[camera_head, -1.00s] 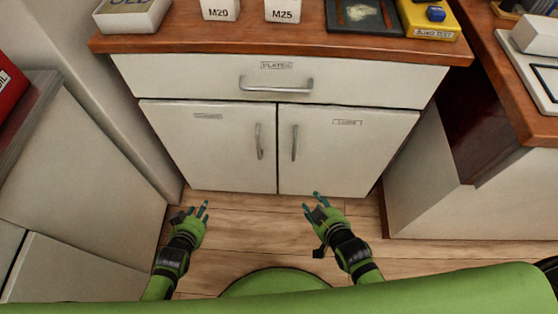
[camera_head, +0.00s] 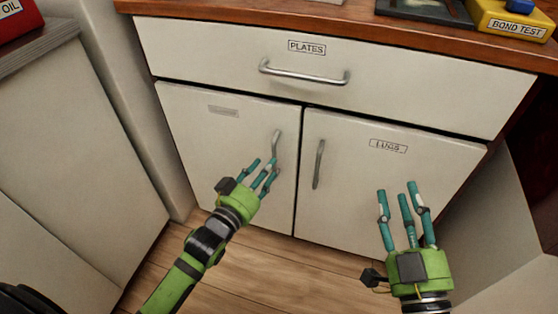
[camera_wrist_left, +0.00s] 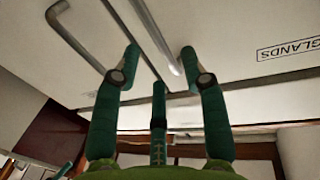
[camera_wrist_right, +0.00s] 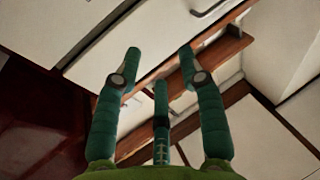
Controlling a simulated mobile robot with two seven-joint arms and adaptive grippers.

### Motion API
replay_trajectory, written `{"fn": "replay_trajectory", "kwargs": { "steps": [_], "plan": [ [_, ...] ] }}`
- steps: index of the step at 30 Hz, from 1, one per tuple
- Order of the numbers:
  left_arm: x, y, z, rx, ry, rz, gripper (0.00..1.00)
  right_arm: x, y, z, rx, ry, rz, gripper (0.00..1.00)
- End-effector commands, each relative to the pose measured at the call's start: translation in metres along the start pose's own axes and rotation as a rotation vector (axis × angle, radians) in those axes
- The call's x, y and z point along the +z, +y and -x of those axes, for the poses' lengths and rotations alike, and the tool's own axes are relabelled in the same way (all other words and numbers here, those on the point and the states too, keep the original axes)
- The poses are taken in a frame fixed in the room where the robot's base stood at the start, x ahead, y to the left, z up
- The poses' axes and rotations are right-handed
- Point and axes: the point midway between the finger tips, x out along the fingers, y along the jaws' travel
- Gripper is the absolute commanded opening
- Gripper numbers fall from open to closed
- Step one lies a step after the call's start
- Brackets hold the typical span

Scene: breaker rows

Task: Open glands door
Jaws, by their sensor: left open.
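The glands door (camera_head: 205,145) is the left of two white cabinet doors. It looks closed, flush with its neighbour. Its GLANDS label (camera_wrist_left: 288,49) reads clearly in the left wrist view. Its metal bar handle (camera_head: 277,144) stands near the middle gap; in the left wrist view the handle (camera_wrist_left: 156,35) shows between the outer fingertips. My left gripper (camera_head: 259,172) is open just in front of the door, fingertips at the handle's lower end; I cannot tell whether they touch it. My right gripper (camera_head: 403,200) is open and empty before the right door.
The LUGS door (camera_head: 390,190) with its own handle (camera_head: 319,164) is closed. Above is the PLATES drawer (camera_head: 390,85) with a horizontal handle (camera_head: 303,75). A grey side cabinet (camera_head: 70,150) stands at the left. A yellow BOND TEST box (camera_head: 510,22) sits on the worktop.

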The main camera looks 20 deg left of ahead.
Motion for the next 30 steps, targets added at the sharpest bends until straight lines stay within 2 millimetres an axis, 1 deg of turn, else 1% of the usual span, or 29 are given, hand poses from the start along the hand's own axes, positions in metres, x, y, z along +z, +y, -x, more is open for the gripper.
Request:
{"fn": "replay_trajectory", "kwargs": {
  "steps": [1,6,12,18,28,29,30],
  "plan": [
    [0.001,0.000,-0.007,0.000,0.002,0.000,0.43,-0.008,-0.003,0.000,-0.006,0.050,0.001,0.40],
    [0.002,0.000,-0.027,0.000,0.001,0.001,0.43,-0.043,-0.011,0.005,-0.026,0.235,0.002,0.40],
    [0.002,0.000,-0.046,0.000,-0.001,0.001,0.43,-0.076,-0.019,0.017,-0.045,0.415,-0.001,0.40],
    [0.001,0.000,-0.055,0.000,-0.001,0.001,0.43,-0.092,-0.023,0.026,-0.055,0.507,-0.004,0.40],
    [0.001,0.000,-0.056,0.000,-0.002,0.001,0.43,-0.095,-0.023,0.028,-0.056,0.524,-0.004,0.40],
    [0.001,0.000,-0.056,0.000,-0.002,0.001,0.31,-0.095,-0.023,0.028,-0.056,0.523,-0.004,0.40],
    [0.001,0.000,-0.056,0.000,-0.002,0.001,0.15,-0.095,-0.023,0.028,-0.056,0.523,-0.004,0.40]
  ]
}}
